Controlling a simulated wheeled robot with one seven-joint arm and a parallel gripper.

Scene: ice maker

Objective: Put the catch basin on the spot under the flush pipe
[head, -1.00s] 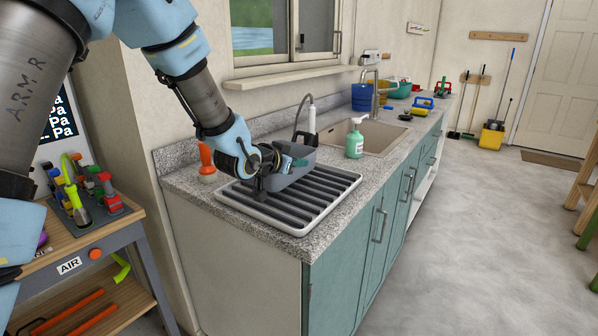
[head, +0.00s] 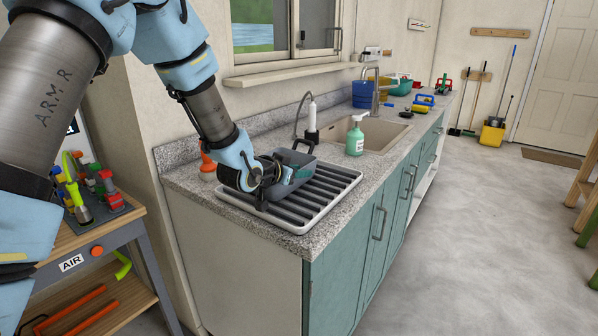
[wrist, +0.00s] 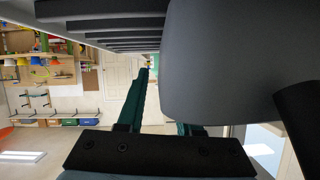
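The catch basin, a dark grey tub (head: 298,162), is on or just above the black-ribbed drying rack (head: 318,212), beside the sink. A dark loop shows at its top. My gripper (head: 294,174) is at the basin's near side, low over the rack. In the wrist view the basin (wrist: 225,65) fills the right of the picture; one teal finger (wrist: 140,100) runs beside its wall and the other is mostly hidden behind it. I cannot tell whether the fingers press on it. A white-and-black upright pipe with a hose (head: 312,120), possibly the flush pipe, stands behind the basin.
A soap bottle (head: 355,136) stands right of the basin, before the sink (head: 378,133). The window sill (head: 290,76) overhangs the counter's back. A tool bench (head: 90,235) is at left.

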